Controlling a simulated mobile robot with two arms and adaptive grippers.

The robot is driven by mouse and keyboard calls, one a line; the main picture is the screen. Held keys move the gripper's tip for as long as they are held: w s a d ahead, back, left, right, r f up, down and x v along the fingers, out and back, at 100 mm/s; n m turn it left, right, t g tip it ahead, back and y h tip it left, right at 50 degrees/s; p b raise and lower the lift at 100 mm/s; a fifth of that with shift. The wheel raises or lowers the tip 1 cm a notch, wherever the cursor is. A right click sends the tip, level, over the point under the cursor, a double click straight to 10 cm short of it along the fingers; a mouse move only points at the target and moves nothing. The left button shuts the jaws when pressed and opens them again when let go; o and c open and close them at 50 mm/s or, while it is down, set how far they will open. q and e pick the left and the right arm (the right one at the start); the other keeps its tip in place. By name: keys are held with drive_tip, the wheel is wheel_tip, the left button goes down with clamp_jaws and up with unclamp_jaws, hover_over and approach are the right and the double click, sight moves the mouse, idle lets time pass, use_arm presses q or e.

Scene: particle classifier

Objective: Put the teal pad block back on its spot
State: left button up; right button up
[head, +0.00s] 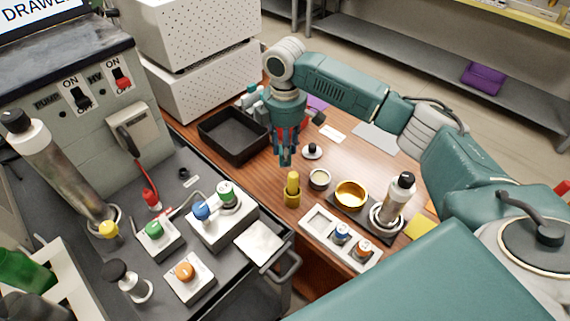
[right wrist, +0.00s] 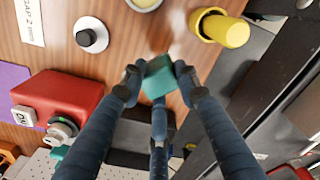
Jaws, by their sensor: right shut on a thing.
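The teal pad block (right wrist: 158,78) is a small cube held between the fingertips of my right gripper (right wrist: 158,72) in the right wrist view. In the head view my right gripper (head: 286,150) points down over the wooden table, right of the black tray. I cannot tell which mark is the block's spot. My left gripper is not in view.
Near the gripper are a black tray (head: 233,137), a yellow peg (head: 292,188), a black-knobbed white disc (head: 312,151) and a small cup (head: 320,179). A red box (right wrist: 62,100) shows in the right wrist view. A gold bowl (head: 351,194) stands further right.

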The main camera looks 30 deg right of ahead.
drive_tip(key=shift+f, duration=3.15)
drive_tip(key=o, duration=1)
drive_tip(key=shift+f, duration=0.1)
wheel_tip(320, 180, up, 12)
drive_tip(key=shift+r, duration=0.15)
